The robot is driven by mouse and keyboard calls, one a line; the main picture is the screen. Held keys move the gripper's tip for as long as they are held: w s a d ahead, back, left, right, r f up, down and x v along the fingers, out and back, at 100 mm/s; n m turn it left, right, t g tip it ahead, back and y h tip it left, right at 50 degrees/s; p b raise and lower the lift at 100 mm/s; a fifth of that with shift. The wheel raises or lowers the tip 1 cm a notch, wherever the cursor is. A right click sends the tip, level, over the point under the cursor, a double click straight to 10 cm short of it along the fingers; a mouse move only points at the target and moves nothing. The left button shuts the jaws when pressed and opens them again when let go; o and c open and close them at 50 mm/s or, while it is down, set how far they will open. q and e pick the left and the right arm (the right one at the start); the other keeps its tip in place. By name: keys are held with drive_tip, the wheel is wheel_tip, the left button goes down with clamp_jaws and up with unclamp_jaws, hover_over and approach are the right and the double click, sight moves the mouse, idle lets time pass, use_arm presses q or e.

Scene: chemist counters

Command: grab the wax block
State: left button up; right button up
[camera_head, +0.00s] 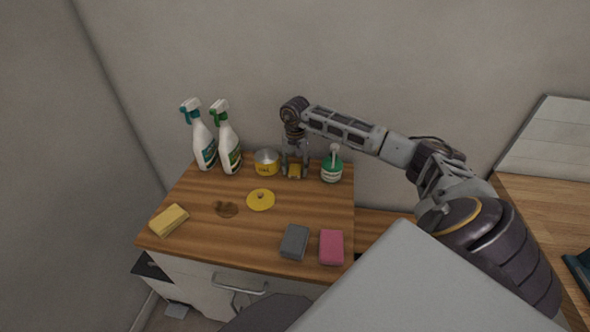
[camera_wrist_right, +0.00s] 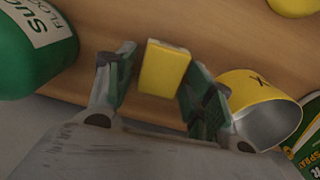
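The wax block (camera_wrist_right: 163,68) is a small yellow block at the back of the wooden counter top. It also shows in the head view (camera_head: 295,171), partly covered by my right gripper. My right gripper (camera_head: 295,168) points down over the block. In the right wrist view the fingers of the gripper (camera_wrist_right: 160,76) are apart, one on each side of the block. A gap shows between the left-hand finger and the block; the right-hand finger is closer, and I cannot tell whether it touches. My left gripper is not in view.
A yellow tin (camera_head: 266,163) stands left of the gripper, a green-and-white bottle (camera_head: 331,171) right. Two spray bottles (camera_head: 204,147) (camera_head: 229,150) stand back left. A yellow lid (camera_head: 261,200), brown stain (camera_head: 226,209), yellow sponge (camera_head: 169,220), grey block (camera_head: 295,242) and pink block (camera_head: 331,247) lie further forward.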

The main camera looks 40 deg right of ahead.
sight(295, 167)
drive_tip(key=c, duration=0.7)
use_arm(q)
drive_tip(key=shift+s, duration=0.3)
use_arm(e)
drive_tip(key=shift+c, duration=0.2)
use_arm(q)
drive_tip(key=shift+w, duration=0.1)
use_arm(e)
drive_tip(key=shift+r, duration=0.4)
drive_tip(key=shift+r+p, duration=0.55)
drive_tip(key=shift+r, duration=0.05)
wheel_tip(295, 167, up, 6)
drive_tip(key=p, duration=0.3)
drive_tip(key=shift+r, duration=0.2)
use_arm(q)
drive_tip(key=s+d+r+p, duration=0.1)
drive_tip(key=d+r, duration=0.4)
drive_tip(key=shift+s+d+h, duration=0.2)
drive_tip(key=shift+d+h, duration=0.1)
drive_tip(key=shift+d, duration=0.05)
use_arm(e)
drive_tip(key=shift+r, duration=0.8)
